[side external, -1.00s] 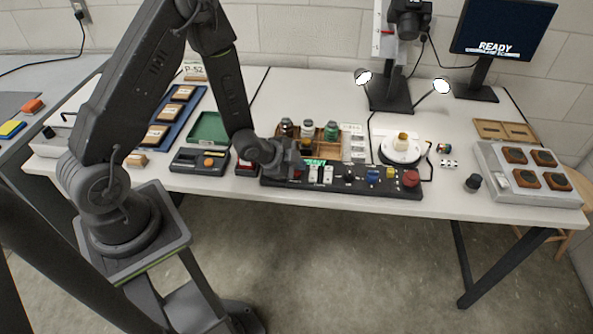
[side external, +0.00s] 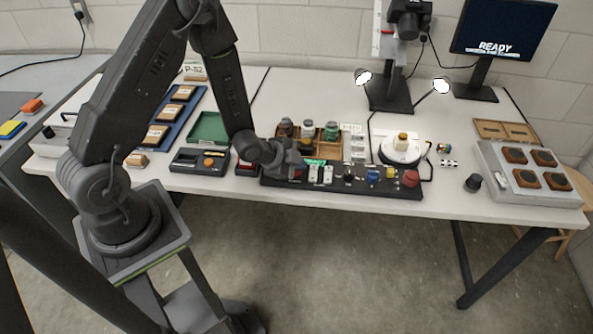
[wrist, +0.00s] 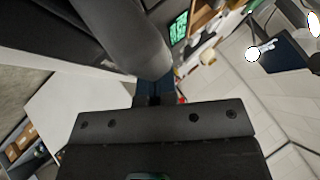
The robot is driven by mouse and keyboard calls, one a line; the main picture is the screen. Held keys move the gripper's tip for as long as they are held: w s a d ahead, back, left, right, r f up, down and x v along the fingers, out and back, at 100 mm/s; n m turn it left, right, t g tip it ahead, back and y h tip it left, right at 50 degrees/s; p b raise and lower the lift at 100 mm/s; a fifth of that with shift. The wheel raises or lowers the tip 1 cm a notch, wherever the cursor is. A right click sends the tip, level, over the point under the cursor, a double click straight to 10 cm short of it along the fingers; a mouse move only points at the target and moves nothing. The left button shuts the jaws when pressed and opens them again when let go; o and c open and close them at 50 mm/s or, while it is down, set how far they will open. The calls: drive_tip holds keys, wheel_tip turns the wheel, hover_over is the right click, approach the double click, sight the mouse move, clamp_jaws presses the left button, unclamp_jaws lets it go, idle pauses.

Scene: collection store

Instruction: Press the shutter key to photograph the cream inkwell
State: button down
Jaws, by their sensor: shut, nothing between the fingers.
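A small cream inkwell (side external: 402,141) stands on the round white turntable (side external: 390,156) below the copy-stand camera (side external: 409,18). The long black control panel (side external: 340,186) lies at the table's front edge. I cannot read which is the shutter key. My gripper (side external: 292,170) is shut and empty, low over the panel's left end by the red key. In the wrist view my gripper (wrist: 155,95) hides most of the panel; contact cannot be told.
A wooden tray of bottles (side external: 315,146) stands just behind the panel. A grey device with an orange button (side external: 208,162) and a green tray (side external: 209,128) are to the left. The monitor (side external: 503,28) reads READY.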

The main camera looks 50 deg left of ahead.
sight(296, 174)
drive_tip(key=shift+s+d+f, duration=0.1)
drive_tip(key=shift+s+f, duration=0.3)
drive_tip(key=shift+s, duration=0.1)
drive_tip(key=shift+s+r, duration=0.15)
drive_tip(key=shift+r, duration=0.35)
drive_tip(key=shift+r, duration=0.15)
drive_tip(key=shift+r, duration=2.55)
drive_tip(key=shift+w, duration=0.2)
